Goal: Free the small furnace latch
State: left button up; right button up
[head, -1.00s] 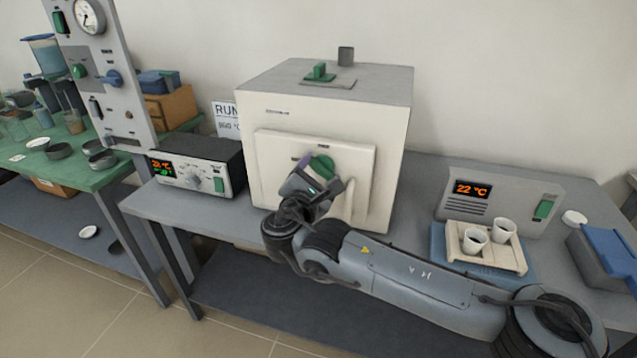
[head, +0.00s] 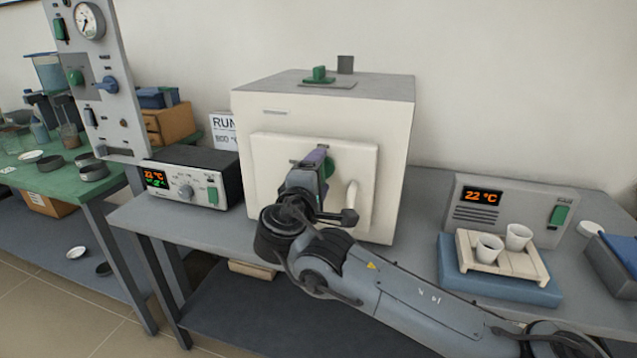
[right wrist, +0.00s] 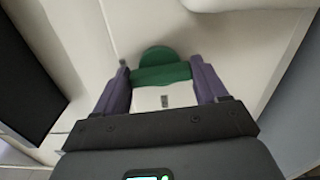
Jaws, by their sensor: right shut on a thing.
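The small furnace (head: 390,120) is a cream box on the grey bench. Its raised door panel (head: 270,165) faces me and looks closed. The green latch (head: 328,167) is on the door, partly hidden behind my right gripper (head: 318,160). In the right wrist view the green latch (right wrist: 162,68) sits between the two purple fingers of my right gripper (right wrist: 165,85), which is shut on it. A pale door handle (head: 351,197) stands to the right of the latch. My left gripper is not in view.
A controller box (head: 195,165) stands left of the furnace. At right, a blue block (head: 480,275) carries a cream tray (head: 535,272) with two white cups, before a display unit (head: 520,190). A green bench (head: 95,190) with a gauge panel (head: 110,90) is at left.

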jog(key=shift+m, duration=0.5)
jog(key=o, duration=0.8)
jog(key=shift+o, duration=1.3)
jog(key=p+v, duration=0.2)
jog(key=v, duration=0.8)
jog(key=shift+s+a+p, duration=0.15)
jog(key=shift+s+p, duration=0.2)
